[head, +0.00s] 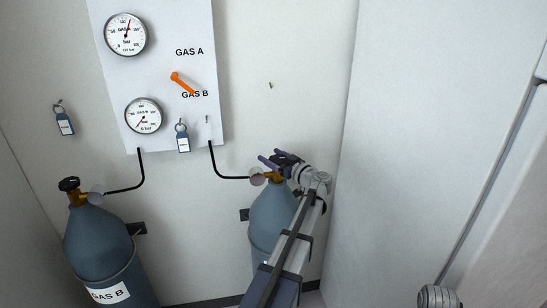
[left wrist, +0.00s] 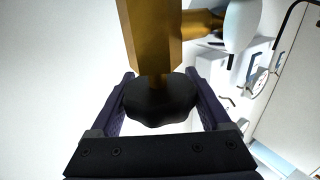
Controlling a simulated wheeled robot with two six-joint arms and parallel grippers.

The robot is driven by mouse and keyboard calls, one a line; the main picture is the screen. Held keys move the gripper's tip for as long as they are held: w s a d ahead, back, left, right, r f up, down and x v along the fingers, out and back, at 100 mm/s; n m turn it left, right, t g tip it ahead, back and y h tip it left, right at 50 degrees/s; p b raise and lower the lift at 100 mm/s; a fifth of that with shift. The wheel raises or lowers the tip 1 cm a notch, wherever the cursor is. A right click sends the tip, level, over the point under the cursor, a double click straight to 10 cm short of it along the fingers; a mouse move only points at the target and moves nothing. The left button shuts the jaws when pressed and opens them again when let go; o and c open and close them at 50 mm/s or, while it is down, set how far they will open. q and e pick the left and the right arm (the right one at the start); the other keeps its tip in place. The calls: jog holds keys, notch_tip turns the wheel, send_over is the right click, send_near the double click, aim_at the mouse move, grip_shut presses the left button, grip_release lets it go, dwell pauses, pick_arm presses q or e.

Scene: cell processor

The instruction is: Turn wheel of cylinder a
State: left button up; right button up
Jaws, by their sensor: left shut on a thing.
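The right-hand blue-grey cylinder (head: 271,215) stands against the back wall; its label is not visible, while the left-hand cylinder (head: 97,243) reads GAS B. The right-hand cylinder has a brass valve (head: 273,177), also large in the left wrist view (left wrist: 152,35). Its black wheel (left wrist: 160,100) sits between the two dark purple fingers of my left gripper (head: 272,158). My left gripper is shut on the wheel, one finger on each side. In the head view the gripper and arm hide most of the wheel. My right gripper is not in view.
A white wall panel (head: 163,70) carries two round gauges, an orange lever (head: 183,83) and a hanging key tag (head: 182,138). Another tag (head: 64,122) hangs at left. A black hose (head: 226,174) runs from the panel to the right-hand valve. A wall stands close on the right.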

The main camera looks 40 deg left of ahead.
pick_arm(q)
jog(key=shift+s+n+g, duration=0.1)
jog(key=shift+n+g, duration=0.4)
jog(key=shift+g, duration=0.3)
jog(key=o, duration=1.2)
jog(key=d, duration=0.7)
jog(key=shift+s+d, duration=0.35)
jog(key=shift+s, duration=0.1)
